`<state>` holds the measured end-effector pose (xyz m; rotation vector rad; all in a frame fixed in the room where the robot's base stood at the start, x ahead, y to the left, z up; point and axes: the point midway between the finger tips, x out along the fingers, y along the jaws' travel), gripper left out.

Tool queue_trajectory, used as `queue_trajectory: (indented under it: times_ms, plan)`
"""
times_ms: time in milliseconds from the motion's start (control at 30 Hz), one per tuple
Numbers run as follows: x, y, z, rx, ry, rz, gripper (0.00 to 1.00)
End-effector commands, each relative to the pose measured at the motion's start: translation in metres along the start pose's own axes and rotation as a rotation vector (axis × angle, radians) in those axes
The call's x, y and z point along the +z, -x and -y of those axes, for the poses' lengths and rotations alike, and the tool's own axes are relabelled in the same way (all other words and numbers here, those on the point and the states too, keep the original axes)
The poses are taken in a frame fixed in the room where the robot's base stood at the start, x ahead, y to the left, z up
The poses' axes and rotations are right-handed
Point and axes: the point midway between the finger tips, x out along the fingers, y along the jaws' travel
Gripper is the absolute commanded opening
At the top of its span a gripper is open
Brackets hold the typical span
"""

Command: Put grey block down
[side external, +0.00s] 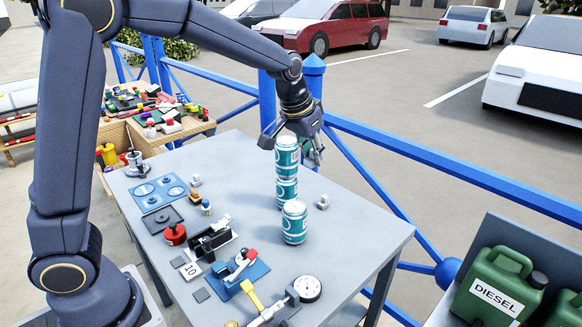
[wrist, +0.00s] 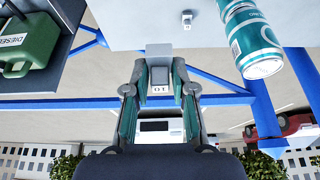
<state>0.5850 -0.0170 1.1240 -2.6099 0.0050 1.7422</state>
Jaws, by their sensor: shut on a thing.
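The grey block (wrist: 159,75) sits between the fingertips of my gripper (wrist: 159,92) in the wrist view, with an upside-down "10" label on its face. My gripper (side external: 293,150) is shut on it and held above the table's far right part. In the side view a teal can hides much of the fingers and I cannot make out the held block. A small light grey block (side external: 322,201) lies on the table to the right of the cans; a small grey block (wrist: 187,19) also shows in the wrist view.
Teal cans, two stacked (side external: 286,190) and one in front (side external: 294,222), stand close to my gripper. The grey table (side external: 360,235) has free room on its right. Tools and small parts crowd its left and front. A blue railing (side external: 400,150) runs behind.

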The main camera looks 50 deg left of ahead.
Motion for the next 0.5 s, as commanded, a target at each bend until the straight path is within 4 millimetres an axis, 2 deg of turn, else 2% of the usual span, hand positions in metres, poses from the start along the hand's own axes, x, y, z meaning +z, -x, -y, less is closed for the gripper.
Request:
queue_trajectory:
  times_ms: [100,133,500]
  plan:
    - [0.002,0.002,-0.022,0.0,-0.001,0.0,0.0]
    - [0.004,-0.003,-0.023,-0.002,0.003,0.004,0.0]
    - [0.038,-0.084,-0.019,-0.004,0.006,0.007,0.0]
